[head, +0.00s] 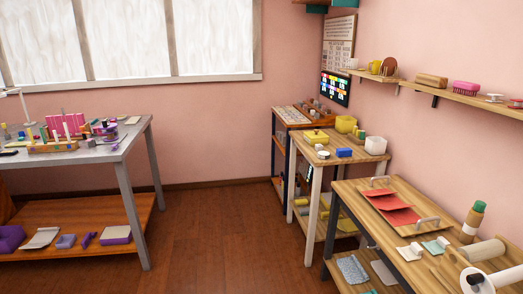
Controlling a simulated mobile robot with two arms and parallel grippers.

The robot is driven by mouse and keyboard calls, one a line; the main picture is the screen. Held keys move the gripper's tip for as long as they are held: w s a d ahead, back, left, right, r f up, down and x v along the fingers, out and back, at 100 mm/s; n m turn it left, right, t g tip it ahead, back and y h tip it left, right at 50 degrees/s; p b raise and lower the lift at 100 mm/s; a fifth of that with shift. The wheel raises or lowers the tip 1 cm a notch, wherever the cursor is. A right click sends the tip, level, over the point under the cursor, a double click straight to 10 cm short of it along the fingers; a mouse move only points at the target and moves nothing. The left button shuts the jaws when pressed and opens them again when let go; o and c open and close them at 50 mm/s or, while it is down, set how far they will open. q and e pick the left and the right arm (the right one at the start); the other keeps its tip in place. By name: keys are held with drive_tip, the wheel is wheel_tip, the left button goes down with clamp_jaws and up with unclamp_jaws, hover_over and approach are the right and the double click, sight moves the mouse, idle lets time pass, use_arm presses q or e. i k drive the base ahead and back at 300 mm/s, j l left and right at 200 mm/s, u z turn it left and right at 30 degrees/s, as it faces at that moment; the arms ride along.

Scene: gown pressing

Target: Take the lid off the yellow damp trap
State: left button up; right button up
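Two yellow things stand on the middle wooden table at the right. One is a low, flat yellow container (314,137) with a small raised piece on top, near the table's back left. The other is a taller yellow tub (345,124) at the back. At this distance I cannot tell for sure which is the damp trap, or whether a separate lid sits on either. Neither of my grippers is in view.
A cluttered grey table (132,137) stands left. The floor (215,220) between is clear.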

sight(317, 134)
drive_tip(key=i, duration=2.2)
drive_tip(key=i+z, duration=0.15)
drive_tip(key=i, duration=0.35)
drive_tip(key=i+j+z, duration=0.1)
drive_tip(key=i, duration=0.4)
drive_tip(key=i+j+z, duration=0.15)
drive_tip(key=i, duration=0.35)
drive_tip(key=i+j+z, duration=0.15)
drive_tip(key=i, duration=0.35)
drive_tip(key=j, duration=0.1)
